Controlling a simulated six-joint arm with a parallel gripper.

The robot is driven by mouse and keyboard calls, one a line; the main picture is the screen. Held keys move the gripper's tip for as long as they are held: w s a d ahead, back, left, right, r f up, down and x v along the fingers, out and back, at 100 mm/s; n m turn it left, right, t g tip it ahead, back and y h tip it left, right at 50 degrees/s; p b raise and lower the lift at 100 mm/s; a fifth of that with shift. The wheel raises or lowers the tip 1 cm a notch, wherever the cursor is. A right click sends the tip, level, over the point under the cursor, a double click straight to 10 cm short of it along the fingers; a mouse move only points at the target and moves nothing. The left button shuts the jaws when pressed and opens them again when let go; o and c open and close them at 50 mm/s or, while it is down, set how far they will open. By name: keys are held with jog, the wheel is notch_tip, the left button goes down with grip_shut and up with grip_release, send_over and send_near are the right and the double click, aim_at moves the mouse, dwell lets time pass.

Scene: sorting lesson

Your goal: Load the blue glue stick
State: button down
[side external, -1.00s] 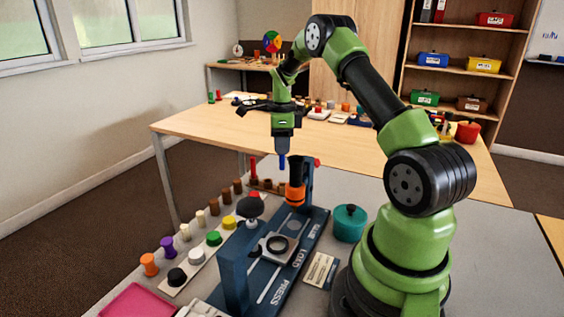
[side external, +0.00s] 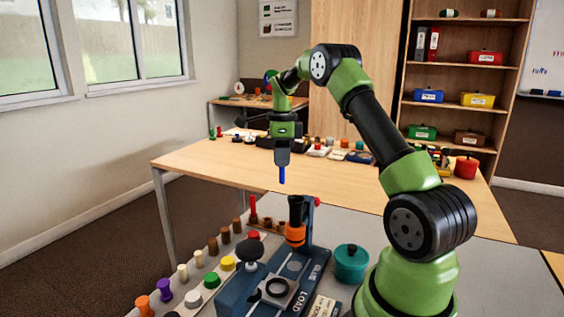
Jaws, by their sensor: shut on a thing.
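My gripper (side external: 282,160) is shut on the blue glue stick (side external: 282,175), which points straight down below the jaws. It hangs in the air above and slightly left of a dark upright tube with an orange collar (side external: 296,233). The tube stands at the far end of the blue press fixture (side external: 232,293), which carries the words GLUE and LOAD. A gap shows between the stick's lower end and the tube's top. The upper part of the stick is hidden in the jaws.
Several coloured pegs and knobs, among them a purple spool (side external: 164,289) and a green knob (side external: 211,280), line the left of the fixture. A teal pot (side external: 351,263) stands to its right. A wooden table (side external: 210,153) is behind.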

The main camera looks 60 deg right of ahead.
jog(key=shift+r, duration=0.1)
jog(key=s+a+r, duration=0.9)
jog(key=a+r, duration=0.2)
jog(key=a, duration=0.1)
notch_tip(320, 180, down, 8)
jog(key=shift+f, duration=0.15)
dwell(0.5)
jog(key=shift+f, duration=0.3)
dwell(1.5)
jog(key=c, duration=0.6)
grip_release()
jog(key=shift+c, duration=0.2)
jog(key=shift+r, duration=0.15)
